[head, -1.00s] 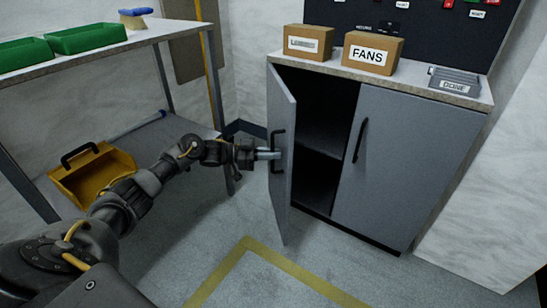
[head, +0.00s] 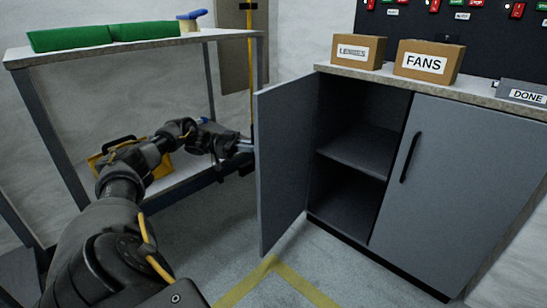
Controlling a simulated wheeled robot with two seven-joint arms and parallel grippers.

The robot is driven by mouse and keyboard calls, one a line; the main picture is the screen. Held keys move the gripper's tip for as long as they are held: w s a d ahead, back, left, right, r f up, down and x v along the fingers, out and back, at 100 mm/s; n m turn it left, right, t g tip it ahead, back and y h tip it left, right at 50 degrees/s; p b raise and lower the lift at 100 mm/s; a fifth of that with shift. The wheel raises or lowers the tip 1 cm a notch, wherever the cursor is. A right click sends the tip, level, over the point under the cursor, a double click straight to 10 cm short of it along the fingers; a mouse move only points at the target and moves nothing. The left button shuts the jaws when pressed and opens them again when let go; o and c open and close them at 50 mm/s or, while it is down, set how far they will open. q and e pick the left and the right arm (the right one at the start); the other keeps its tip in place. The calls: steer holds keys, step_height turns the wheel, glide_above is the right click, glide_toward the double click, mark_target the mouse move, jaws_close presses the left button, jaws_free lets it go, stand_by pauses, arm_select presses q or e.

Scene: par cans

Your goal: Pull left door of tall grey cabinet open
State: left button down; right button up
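The grey cabinet (head: 455,175) stands at the right with its left door (head: 283,165) swung wide open toward me. The dark inside (head: 350,155) with a shelf shows. The right door (head: 460,180) is closed, with a black bar handle. My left gripper (head: 248,146) is at the outer face of the left door, near its free edge. The door hides its fingertips and the left door's handle, so I cannot tell whether it is shut on the handle. My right gripper is out of view.
Two cardboard boxes, one marked FANS (head: 427,62), and a grey DONE tray (head: 522,93) sit on the cabinet top. The floor before the cabinet is clear.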

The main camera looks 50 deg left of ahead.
arm_select(q)
steer(key=shift+a, duration=0.4)
steer(key=shift+w+r, duration=0.1)
steer(key=c, duration=1.9)
jaws_free()
steer(key=shift+o, duration=1.4)
steer(key=shift+w+d, duration=0.1)
steer(key=shift+w, duration=0.05)
steer(key=shift+s, duration=0.2)
